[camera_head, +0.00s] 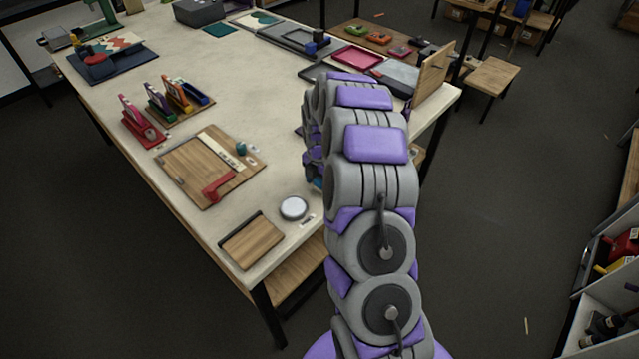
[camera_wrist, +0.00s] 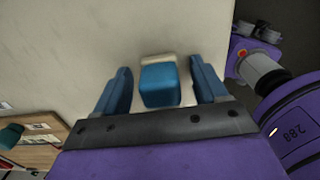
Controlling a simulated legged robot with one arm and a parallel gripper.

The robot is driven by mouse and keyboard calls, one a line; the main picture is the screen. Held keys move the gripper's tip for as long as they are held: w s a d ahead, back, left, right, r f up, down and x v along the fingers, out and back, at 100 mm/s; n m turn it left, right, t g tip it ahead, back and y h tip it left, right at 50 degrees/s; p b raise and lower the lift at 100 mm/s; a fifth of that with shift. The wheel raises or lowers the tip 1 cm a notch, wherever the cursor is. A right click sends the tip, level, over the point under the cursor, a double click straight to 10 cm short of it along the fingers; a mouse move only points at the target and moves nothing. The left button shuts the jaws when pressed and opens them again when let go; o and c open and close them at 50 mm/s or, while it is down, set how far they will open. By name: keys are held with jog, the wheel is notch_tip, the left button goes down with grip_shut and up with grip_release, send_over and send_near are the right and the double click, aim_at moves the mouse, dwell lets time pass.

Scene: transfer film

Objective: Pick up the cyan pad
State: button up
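In the wrist view a cyan-blue block, which looks like the cyan pad (camera_wrist: 160,85), stands on the pale tabletop with a cream strip along its far edge. My gripper (camera_wrist: 166,82) is open, with one blue finger on each side of the pad and a visible gap on both sides. Whether the fingertips reach down to the tabletop I cannot tell. In the head view my arm hides most of the gripper and the pad.
A wooden board (camera_head: 190,167) with a red tool (camera_head: 218,186) and a small teal item (camera_head: 241,148) lies left of my arm. A round white-topped item (camera_head: 293,208) and a wooden tray (camera_head: 251,241) sit near the front corner. An upright wooden panel (camera_head: 433,75) stands at the right edge.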

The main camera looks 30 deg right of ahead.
jog(key=shift+d, duration=0.1)
jog(key=c, duration=1.1)
jog(key=shift+r, duration=0.1)
notch_tip(320, 180, up, 3)
jog(key=shift+w+r+p, duration=0.1)
jog(key=shift+w+p, duration=0.05)
jog(key=shift+p, duration=0.35)
jog(key=shift+s+r, duration=0.2)
jog(key=shift+s, duration=0.05)
jog(key=s, duration=0.5)
jog(key=s+p, duration=0.1)
jog(key=s, duration=0.4)
jog(key=s+r+p, duration=0.1)
jog(key=s, duration=0.4)
jog(key=shift+s+a+r, duration=0.1)
jog(key=shift+s+a, duration=0.25)
jog(key=o, duration=0.5)
jog(key=shift+c, duration=0.2)
jog(key=c, duration=0.3)
